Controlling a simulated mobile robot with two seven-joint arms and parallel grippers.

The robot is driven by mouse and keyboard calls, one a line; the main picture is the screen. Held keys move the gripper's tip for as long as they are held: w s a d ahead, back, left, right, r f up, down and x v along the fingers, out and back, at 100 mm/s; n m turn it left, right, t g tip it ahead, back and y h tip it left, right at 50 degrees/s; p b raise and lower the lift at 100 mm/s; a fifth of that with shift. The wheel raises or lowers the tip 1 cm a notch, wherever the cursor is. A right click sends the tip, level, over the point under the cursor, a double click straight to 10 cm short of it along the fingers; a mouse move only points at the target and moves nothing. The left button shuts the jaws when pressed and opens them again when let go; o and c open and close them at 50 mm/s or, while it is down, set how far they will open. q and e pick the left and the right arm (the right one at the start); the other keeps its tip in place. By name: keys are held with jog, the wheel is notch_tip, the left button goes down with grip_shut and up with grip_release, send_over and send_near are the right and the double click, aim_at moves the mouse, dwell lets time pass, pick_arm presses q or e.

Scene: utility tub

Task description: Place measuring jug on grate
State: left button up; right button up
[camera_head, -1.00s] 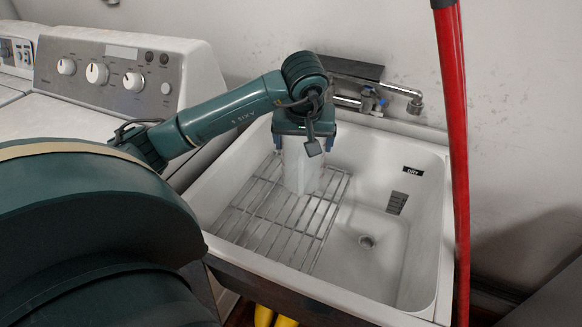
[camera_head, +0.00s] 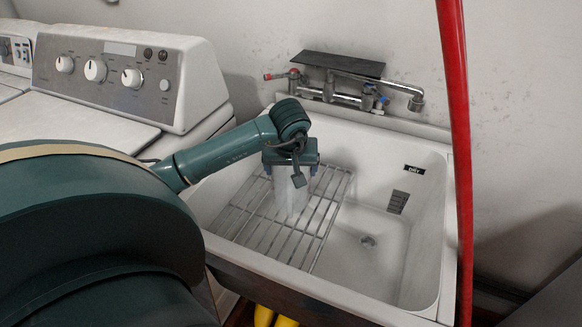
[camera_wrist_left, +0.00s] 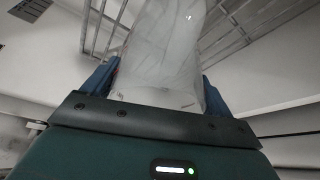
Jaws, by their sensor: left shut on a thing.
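The measuring jug (camera_head: 289,193) is whitish and translucent and hangs upright below my left gripper (camera_head: 290,172). The gripper is shut on it from above. In the left wrist view the jug (camera_wrist_left: 160,60) fills the space between the blue fingers of the gripper (camera_wrist_left: 158,88). The grate (camera_head: 258,240) is a metal wire rack in the left half of the utility tub (camera_head: 395,255). The jug's lower end appears over the grate's middle; I cannot tell whether it touches the bars. The grate's bars (camera_wrist_left: 245,22) also show beyond the jug in the wrist view. My right gripper is not in view.
A faucet (camera_head: 370,95) and a dark shelf (camera_head: 340,64) are on the wall behind the tub. A red pole (camera_head: 459,150) stands at the tub's right side. A white washing machine (camera_head: 120,75) stands at the left. The tub floor around the drain (camera_head: 368,241) is clear.

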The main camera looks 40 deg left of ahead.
pick_arm(q)
jog(key=shift+f, duration=0.1)
jog(key=o, duration=1.1)
jog(key=shift+o, duration=0.2)
jog(key=p+v, duration=0.1)
jog(key=v, duration=1)
jog(key=shift+s+d+r, duration=0.2)
jog(key=shift+r, duration=0.45)
